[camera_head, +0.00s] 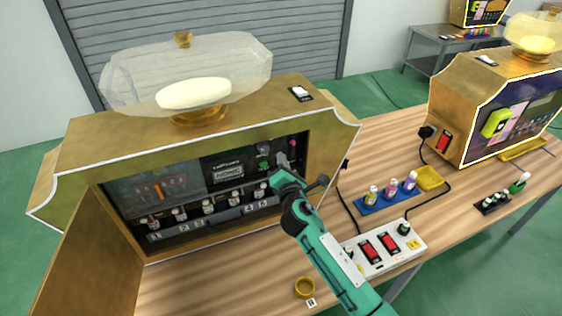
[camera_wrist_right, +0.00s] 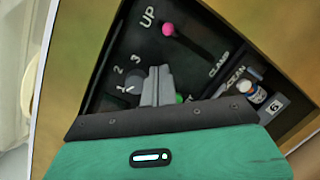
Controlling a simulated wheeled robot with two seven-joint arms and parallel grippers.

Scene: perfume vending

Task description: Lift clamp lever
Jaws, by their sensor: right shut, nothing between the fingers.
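The clamp lever shows as a pink knob (camera_wrist_right: 167,29) on a dark arm in the right wrist view, between the "UP" and "CLAMP" labels. In the head view its pink tip (camera_head: 293,142) is at the upper right of the machine's dark panel. My right gripper (camera_head: 284,162) reaches into the open front of the gold machine. In the wrist view its grey fingers (camera_wrist_right: 157,84) are shut with nothing between them, below and apart from the pink knob. They partly cover a dial marked with numbers and a green button (camera_wrist_right: 180,98). My left gripper is not in view.
Several small bottles (camera_head: 208,206) stand in numbered slots low in the gold machine (camera_head: 90,140). A white power strip (camera_head: 400,256) and a blue tray (camera_head: 380,205) with bottles lie to its right. A second machine (camera_head: 460,90) stands further right.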

